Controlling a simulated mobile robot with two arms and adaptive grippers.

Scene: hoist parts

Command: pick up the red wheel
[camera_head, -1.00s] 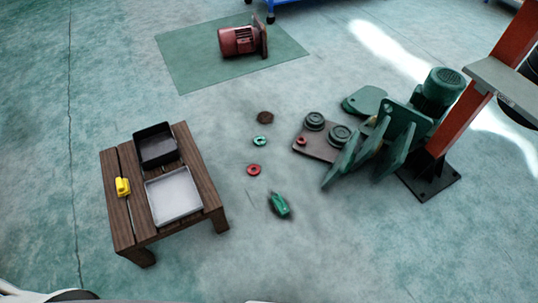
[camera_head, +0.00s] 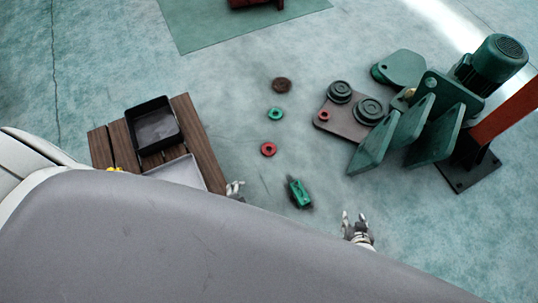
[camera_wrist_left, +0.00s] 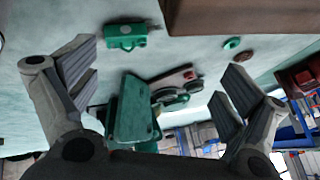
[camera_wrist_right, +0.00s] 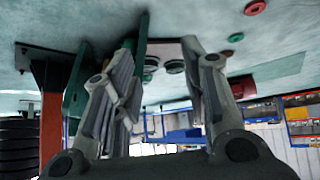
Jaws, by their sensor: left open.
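A red wheel (camera_head: 268,149), a ring with a dark centre, lies flat on the floor between the wooden table and the green parts. A red ring (camera_wrist_right: 256,7) also shows at the top of the right wrist view. A smaller red ring (camera_head: 323,116) sits on the brown plate. My left gripper (camera_head: 236,190) is open and empty by the table's right edge, nearer me than the red wheel and to its left. My right gripper (camera_head: 355,222) is open and empty, right of and nearer me than the red wheel. Neither gripper touches a wheel.
A green ring (camera_head: 276,114) and a brown disc (camera_head: 282,85) lie beyond the red wheel. A green block (camera_head: 299,193) lies between my grippers. The wooden table (camera_head: 203,143) holds a black bin (camera_head: 174,107) and a grey tray (camera_head: 176,170). Green brackets (camera_head: 385,141) stand at right.

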